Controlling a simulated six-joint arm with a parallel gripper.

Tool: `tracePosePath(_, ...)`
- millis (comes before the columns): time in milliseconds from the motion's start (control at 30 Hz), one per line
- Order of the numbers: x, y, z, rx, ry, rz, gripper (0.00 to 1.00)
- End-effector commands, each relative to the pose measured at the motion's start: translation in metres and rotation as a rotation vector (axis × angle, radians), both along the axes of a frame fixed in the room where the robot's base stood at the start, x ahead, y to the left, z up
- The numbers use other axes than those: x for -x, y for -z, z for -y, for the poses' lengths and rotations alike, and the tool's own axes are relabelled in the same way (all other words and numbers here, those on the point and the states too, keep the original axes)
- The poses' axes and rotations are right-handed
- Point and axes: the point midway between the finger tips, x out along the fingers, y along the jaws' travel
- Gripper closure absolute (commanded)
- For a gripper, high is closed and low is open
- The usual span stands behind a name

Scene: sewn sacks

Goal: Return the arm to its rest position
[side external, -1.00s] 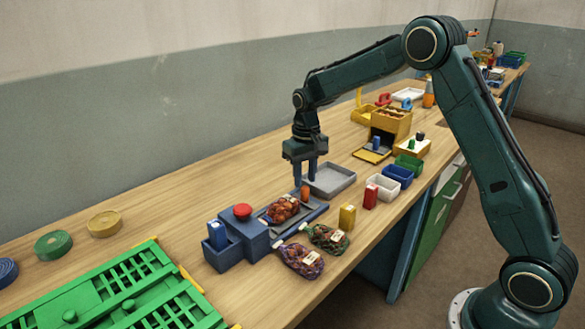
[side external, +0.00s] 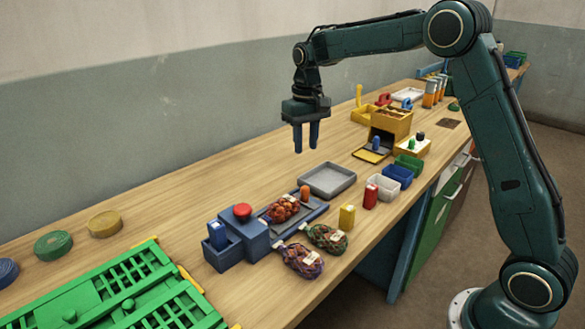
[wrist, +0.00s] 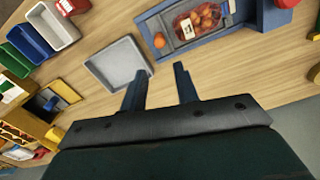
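My gripper (side external: 306,148) hangs in the air, pointing down, well above the wooden bench and clear of everything on it. Its two blue fingers are apart with nothing between them, as the wrist view (wrist: 160,68) also shows. In the side view, my arm is raised, with the forearm nearly level from the elbow. An empty grey tray (side external: 327,191) lies on the bench below and to the right of the fingers. It also shows in the wrist view (wrist: 103,55).
Two net sacks (side external: 301,261) (side external: 328,238) lie in front. Several bins, including a blue one (side external: 398,175), stand right. A green rack (side external: 122,295) lies front left.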

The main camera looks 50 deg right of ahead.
Motion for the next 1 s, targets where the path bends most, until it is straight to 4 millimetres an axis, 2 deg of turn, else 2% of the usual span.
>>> tracePosePath(267,0.004,-0.005,-0.002,0.001,-0.003,0.008,0.7)
tracePosePath(467,0.022,-0.025,-0.008,0.005,-0.018,0.039,0.7)
tracePosePath(800,0.082,-0.07,-0.027,0.017,-0.059,0.131,0.7)
tracePosePath(1000,0.122,-0.089,-0.037,0.024,-0.087,0.187,0.7)
